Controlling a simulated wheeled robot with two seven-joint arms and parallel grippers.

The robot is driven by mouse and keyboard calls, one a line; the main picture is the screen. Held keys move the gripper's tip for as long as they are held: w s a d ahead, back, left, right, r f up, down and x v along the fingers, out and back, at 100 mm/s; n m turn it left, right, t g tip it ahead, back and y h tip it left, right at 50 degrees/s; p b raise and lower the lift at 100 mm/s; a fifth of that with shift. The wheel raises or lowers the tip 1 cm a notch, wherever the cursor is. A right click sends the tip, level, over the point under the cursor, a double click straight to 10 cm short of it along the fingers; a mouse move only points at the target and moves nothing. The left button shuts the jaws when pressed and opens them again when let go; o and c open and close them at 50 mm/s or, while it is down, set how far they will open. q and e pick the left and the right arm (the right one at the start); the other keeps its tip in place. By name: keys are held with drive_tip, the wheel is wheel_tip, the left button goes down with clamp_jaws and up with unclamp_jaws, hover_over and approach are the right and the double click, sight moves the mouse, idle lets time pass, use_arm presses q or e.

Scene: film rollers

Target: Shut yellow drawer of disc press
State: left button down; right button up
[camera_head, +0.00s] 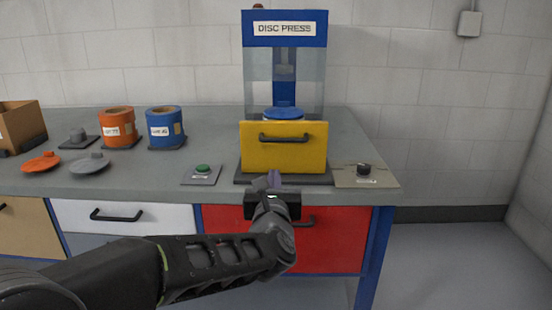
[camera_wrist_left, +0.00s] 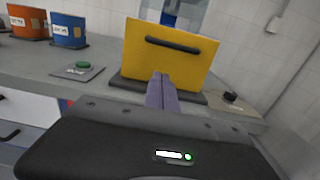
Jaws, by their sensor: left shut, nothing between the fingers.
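The disc press (camera_head: 285,65) stands at the right part of the bench, with a blue top sign and clear side panels. Its yellow drawer (camera_head: 284,147) has a dark bar handle (camera_head: 284,138) on the front. A blue round piece (camera_head: 284,113) shows behind the top edge of the drawer front. I cannot tell how far out the drawer stands. My left gripper (camera_head: 268,181) is shut and empty, just in front of the drawer's lower edge. In the left wrist view its fingertips (camera_wrist_left: 161,77) overlap the lower drawer front; contact is unclear. My right gripper is not in view.
A green button plate (camera_head: 202,174) lies left of the press and a dark knob plate (camera_head: 364,172) right of it. Orange (camera_head: 117,127) and blue (camera_head: 164,127) rollers stand farther left, with lids near them. The bench front has a red drawer (camera_head: 335,240).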

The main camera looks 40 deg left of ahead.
sight(276, 149)
use_arm(q)
drive_tip(key=shift+w, duration=0.1)
drive_tip(key=x, duration=1.4)
drive_tip(key=shift+f, duration=0.1)
drive_tip(key=shift+a, duration=0.1)
